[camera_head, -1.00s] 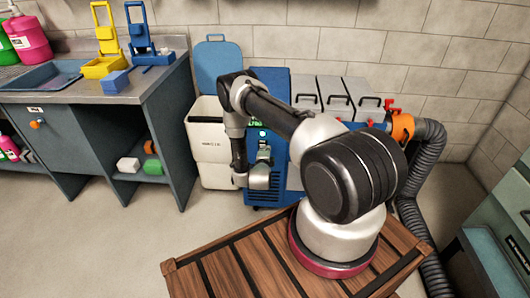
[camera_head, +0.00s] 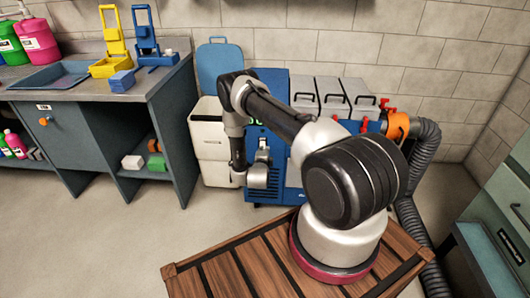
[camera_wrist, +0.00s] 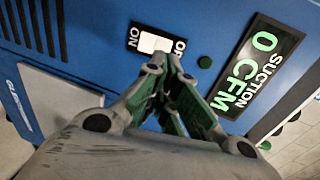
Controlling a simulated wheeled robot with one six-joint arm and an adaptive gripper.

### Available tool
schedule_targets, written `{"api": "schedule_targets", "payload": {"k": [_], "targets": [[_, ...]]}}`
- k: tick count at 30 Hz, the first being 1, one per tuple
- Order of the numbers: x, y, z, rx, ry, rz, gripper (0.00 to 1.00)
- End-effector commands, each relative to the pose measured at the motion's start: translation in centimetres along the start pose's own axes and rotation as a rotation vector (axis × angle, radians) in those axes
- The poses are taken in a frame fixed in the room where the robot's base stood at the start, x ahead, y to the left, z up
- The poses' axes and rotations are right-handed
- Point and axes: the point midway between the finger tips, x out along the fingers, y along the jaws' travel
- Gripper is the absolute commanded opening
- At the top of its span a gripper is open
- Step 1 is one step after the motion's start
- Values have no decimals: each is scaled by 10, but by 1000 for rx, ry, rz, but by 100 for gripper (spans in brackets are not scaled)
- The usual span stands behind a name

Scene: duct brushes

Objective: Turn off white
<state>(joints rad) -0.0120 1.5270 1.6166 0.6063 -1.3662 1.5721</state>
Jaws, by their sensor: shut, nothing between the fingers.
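A white rocker switch (camera_wrist: 153,42) sits on a black plate on the blue suction machine (camera_head: 272,170). In the wrist view it has ON at its left end and OFF at its right end, partly covered by my fingers. My gripper (camera_wrist: 163,62) is shut and empty, its fingertips at the switch's lower right edge. I cannot tell whether they touch it. The display (camera_wrist: 258,65) beside it reads SUCTION 0 CFM in green.
A white bin (camera_head: 207,132) with a raised blue lid stands left of the machine. Grey canisters (camera_head: 332,98) with red valve handles (camera_head: 363,125) and an orange collar (camera_head: 398,126) on a grey hose are at right. A workbench (camera_head: 60,92) is at left. A round green light (camera_wrist: 204,62) is near the switch.

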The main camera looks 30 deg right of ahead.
Motion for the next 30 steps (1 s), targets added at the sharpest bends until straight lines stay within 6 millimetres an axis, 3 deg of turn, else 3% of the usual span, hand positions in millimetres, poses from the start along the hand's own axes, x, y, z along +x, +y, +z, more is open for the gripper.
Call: {"api": "schedule_targets", "payload": {"k": [18, 30], "targets": [[-79, -18, 0, -1, -1, 1, 0], [-86, -20, -1, -1, 1, 0, 0]]}}
